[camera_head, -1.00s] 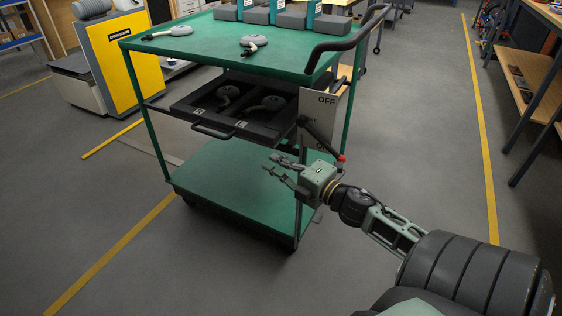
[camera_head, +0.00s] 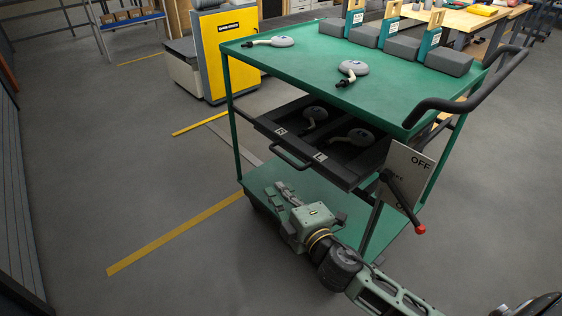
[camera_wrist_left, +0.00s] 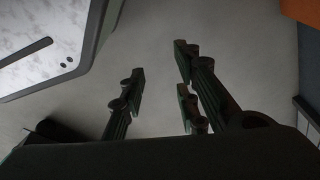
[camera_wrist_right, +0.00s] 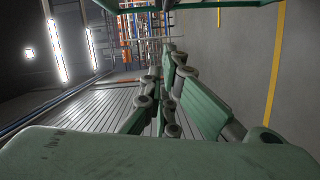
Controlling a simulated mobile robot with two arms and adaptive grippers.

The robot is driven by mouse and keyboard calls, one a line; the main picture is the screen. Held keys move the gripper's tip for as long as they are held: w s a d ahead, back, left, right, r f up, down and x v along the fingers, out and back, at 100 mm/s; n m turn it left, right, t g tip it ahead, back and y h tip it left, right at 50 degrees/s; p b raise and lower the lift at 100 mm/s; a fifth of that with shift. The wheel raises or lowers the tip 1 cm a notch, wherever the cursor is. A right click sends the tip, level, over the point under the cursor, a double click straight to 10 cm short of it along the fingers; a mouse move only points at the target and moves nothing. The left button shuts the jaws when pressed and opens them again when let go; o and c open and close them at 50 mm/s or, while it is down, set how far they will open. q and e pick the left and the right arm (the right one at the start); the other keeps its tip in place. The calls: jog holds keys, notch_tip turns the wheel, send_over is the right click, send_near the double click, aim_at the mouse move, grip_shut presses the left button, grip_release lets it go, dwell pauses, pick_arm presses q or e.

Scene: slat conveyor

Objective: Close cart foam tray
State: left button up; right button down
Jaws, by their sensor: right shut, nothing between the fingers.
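The dark foam tray (camera_head: 345,172) stands pulled out like a drawer from under the green top of the cart (camera_head: 300,58). It has a bar handle (camera_head: 290,157) on its front and two labelled compartments, each holding a grey round-headed item. My right gripper (camera_head: 279,190) is shut and empty, below the tray's front and over the lower shelf, apart from the handle. Its closed fingers also show in the right wrist view (camera_wrist_right: 167,72). My left gripper (camera_wrist_left: 155,97) shows only in the left wrist view, with its fingers apart and nothing between them.
A white OFF panel with a red-knobbed lever (camera_head: 419,229) hangs at the cart's right side. The black push handle (camera_head: 470,98) juts out above it. Grey blocks (camera_head: 415,50) and two round-headed items stand on the top. Floor left of the cart is clear.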

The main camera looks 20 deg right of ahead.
aim_at(290, 161)
pick_arm(q)
jog(key=shift+w+r+b, duration=0.2)
jog(key=shift+w+r, duration=0.15)
jog(key=shift+r, duration=0.25)
jog(key=shift+w+r+b, duration=0.2)
jog(key=shift+w+r, duration=0.1)
jog(key=shift+r, duration=0.25)
pick_arm(e)
jog(key=w+d+f, duration=0.1)
jog(key=w+d, duration=0.1)
jog(key=w, duration=0.8)
jog(key=shift+d+f, duration=0.15)
jog(key=shift+d, duration=0.2)
jog(key=shift+w, duration=0.1)
jog(key=d, duration=0.1)
jog(key=w+d, duration=0.1)
jog(key=d, duration=0.2)
jog(key=shift+w+d, duration=0.3)
jog(key=shift+w, duration=0.05)
jog(key=shift+w+d, duration=0.1)
jog(key=shift+d, duration=0.2)
pick_arm(q)
jog(key=shift+r, duration=0.1)
jog(key=shift+a+r, duration=0.1)
